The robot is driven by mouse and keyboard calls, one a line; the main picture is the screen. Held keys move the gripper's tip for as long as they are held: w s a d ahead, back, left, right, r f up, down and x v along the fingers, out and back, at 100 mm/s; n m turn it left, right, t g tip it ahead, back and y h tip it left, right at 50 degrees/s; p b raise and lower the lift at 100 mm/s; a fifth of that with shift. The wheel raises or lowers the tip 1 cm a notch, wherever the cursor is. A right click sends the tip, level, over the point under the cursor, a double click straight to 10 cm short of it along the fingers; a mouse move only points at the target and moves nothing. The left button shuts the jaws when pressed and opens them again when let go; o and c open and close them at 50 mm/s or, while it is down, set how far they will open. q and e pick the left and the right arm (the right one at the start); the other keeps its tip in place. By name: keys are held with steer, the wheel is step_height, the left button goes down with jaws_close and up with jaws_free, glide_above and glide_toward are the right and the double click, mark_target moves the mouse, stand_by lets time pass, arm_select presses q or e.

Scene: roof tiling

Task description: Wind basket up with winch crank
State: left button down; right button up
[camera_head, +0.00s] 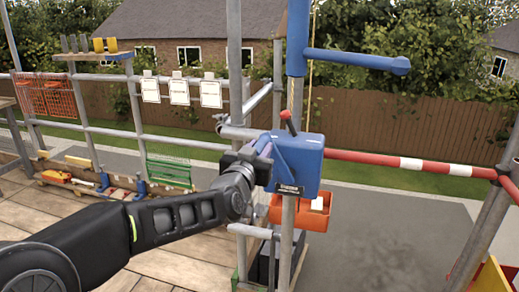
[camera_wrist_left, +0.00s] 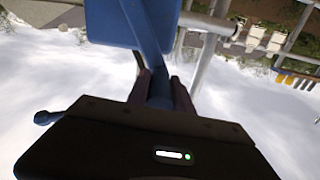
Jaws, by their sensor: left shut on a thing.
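The blue winch box (camera_head: 296,165) is mounted on a scaffold pole, with a short red-tipped lever (camera_head: 288,122) on top. My left gripper (camera_head: 262,152) is at the box's left side, shut on the winch crank. In the left wrist view the blue crank arm (camera_wrist_left: 145,25) runs down between my two fingers (camera_wrist_left: 160,88), in front of the blue winch box (camera_wrist_left: 105,22). The crank's grip end is mostly hidden by the gripper. An orange basket (camera_head: 302,213) shows just below the winch, partly behind the pole. My right gripper is not in view.
A blue hoist arm (camera_head: 358,60) juts right from its post above the winch, with a rope beside it. A red and white rail (camera_head: 410,163) runs right from the winch. Scaffold poles stand close around the gripper. Wooden decking (camera_head: 165,250) lies below my arm.

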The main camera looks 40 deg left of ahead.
arm_select(q)
steer(key=shift+d+r, duration=0.1)
steer(key=shift+w+d+r, duration=0.15)
steer(key=shift+d+r, duration=0.05)
steer(key=shift+d, duration=0.25)
steer(key=c, duration=1.1)
jaws_free()
steer(key=b+v, duration=0.1)
steer(key=v, duration=0.6)
steer(key=shift+s+d, duration=0.15)
steer(key=shift+s, duration=0.2)
